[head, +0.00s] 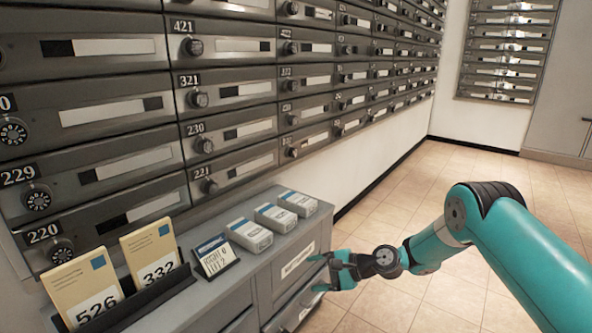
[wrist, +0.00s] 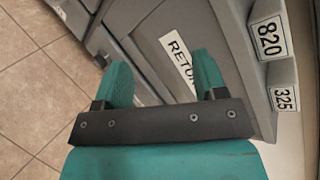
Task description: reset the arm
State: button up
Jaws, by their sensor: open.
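My gripper (head: 322,273) is at the end of my teal arm, in front of the right end of the grey cabinet (head: 240,283) in the head view. Its two teal fingers are apart with nothing between them, as the wrist view (wrist: 160,80) also shows. The fingers point toward the cabinet's front, close to a labelled drawer or door (head: 297,260). In the wrist view the white label (wrist: 178,62) begins with "RETU" and is partly hidden by a finger. I cannot tell whether the fingers touch the cabinet.
On the cabinet top stand yellow envelopes marked 526 (head: 84,290) and 332 (head: 150,254) in a black rack, a small sign (head: 215,256), and several white boxes (head: 249,235). Grey numbered mailboxes (head: 225,90) cover the wall above. The tiled floor (head: 400,190) is clear to the right.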

jog(key=s+r+n+g+h, duration=0.1)
jog(key=s+r+n, duration=0.25)
jog(key=r, duration=0.35)
jog(key=s+r+n+g+h+p, duration=0.1)
jog(key=s+r+n+h, duration=0.2)
jog(key=r, duration=0.5)
jog(key=s+r+n, duration=0.3)
jog(key=s+r, duration=0.2)
jog(key=r, duration=0.2)
jog(key=s+d+r+n+h+p, duration=0.1)
jog(key=s+d+r+n+h, duration=0.15)
jog(key=s, duration=0.65)
jog(key=s+d+r+n+g+h, duration=0.1)
jog(key=s+d+r+n, duration=0.25)
jog(key=s, duration=0.45)
jog(key=s+d+r+n+h+p, duration=0.15)
jog(key=s+d, duration=0.25)
jog(key=s, duration=0.5)
notch_tip(320, 180, up, 39)
jog(key=p, duration=3.7)
jog(key=shift+w+a+f, duration=0.15)
jog(key=shift+w+a, duration=0.2)
jog(key=shift+w, duration=0.05)
